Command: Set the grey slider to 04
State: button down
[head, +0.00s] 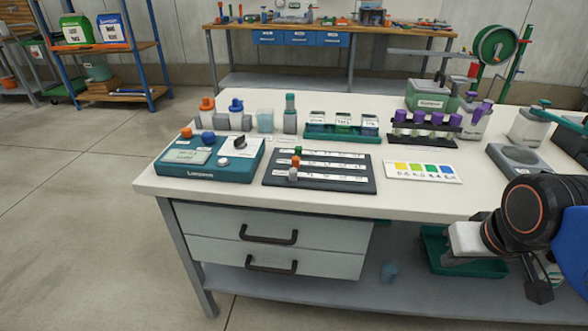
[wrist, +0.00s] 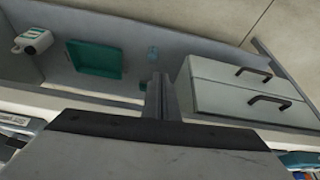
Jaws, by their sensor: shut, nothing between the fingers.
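The dark slider panel (head: 350,188) lies on the white bench top, left of its middle in the head view. It has three pale scale strips with a knob each. The grey slider knob (head: 293,174) is on the front strip, near its left end. The orange knob (head: 296,162) and green knob (head: 298,150) stand behind it, also at the left. The scale figures are too small to read. My gripper (wrist: 158,82) is shut and empty in the wrist view, facing the drawers and lower shelf. It is well away from the panel, which the wrist view does not clearly show.
A teal instrument box (head: 208,172) with knobs stands left of the panel. A colour card (head: 423,172) lies to the right. Vial racks (head: 343,137) and bottles stand behind. Two drawers (head: 268,227) with protruding handles are under the bench top; a green tray (head: 455,265) is on the lower shelf.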

jog(key=c, duration=2)
grip_release()
jog(key=o, duration=0.3)
jog(key=shift+g+y, duration=0.3)
jog(key=shift+g, duration=0.3)
jog(key=w+a+r, duration=0.1)
jog(key=w+r, duration=0.1)
jog(key=r, duration=0.1)
jog(key=w+a+r, duration=0.2)
jog(key=r, duration=0.1)
jog(key=w+a+r, duration=0.2)
jog(key=w+r, duration=0.1)
jog(key=shift+a, duration=0.1)
notch_tip(320, 180, up, 16)
jog(key=g, duration=0.4)
send_over(293, 170)
jog(key=shift+m, duration=0.5)
notch_tip(293, 170, down, 17)
jog(key=shift+w+f, duration=0.1)
jog(key=shift+f, duration=0.1)
grip_shut()
